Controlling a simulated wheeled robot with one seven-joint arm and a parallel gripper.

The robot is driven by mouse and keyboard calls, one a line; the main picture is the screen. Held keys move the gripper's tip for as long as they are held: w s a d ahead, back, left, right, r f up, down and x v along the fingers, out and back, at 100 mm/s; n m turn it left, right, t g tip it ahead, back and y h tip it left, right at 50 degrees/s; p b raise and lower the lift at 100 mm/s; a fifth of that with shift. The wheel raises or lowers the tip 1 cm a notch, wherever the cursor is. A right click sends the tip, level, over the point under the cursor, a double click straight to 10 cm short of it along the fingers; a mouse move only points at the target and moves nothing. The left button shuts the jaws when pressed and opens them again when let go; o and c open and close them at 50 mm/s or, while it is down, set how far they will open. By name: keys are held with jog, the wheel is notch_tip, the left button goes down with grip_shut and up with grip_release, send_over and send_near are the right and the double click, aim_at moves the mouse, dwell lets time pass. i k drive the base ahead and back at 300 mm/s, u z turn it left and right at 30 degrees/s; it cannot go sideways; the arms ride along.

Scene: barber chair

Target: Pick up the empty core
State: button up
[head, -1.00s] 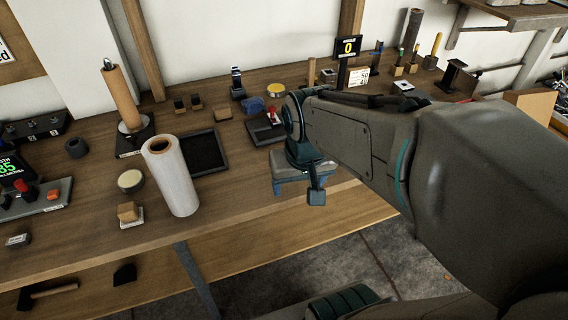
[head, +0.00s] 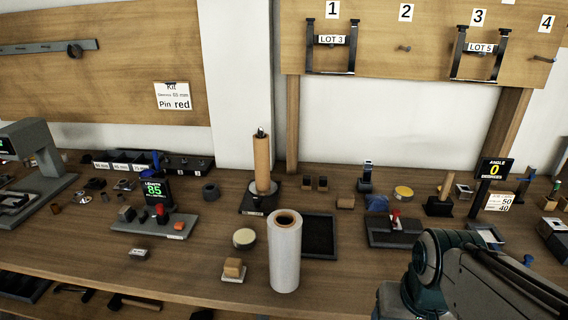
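A bare brown cardboard tube, the empty core (head: 262,163), stands upright on a post with a dark base (head: 260,199) at the middle of the bench in the head view. The post's tip shows above the tube. In front and to its right stands a white wrapped roll (head: 285,255) with a brown core in its top. My arm comes in from the lower right, to the right of the white roll and well apart from the tube. My gripper's fingers are out of the picture below, so their state is hidden.
A dark tray (head: 319,237) lies behind the white roll. A round tin (head: 244,238) and a wooden block (head: 233,268) lie to its left. A length display (head: 157,191) stands farther left. Racks (head: 332,46) hang on the board above.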

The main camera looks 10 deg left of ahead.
aim_at(261, 146)
jog(key=z, duration=2.25)
jog(key=k, duration=1.4)
jog(key=u, duration=1.95)
jog(key=i, duration=0.3)
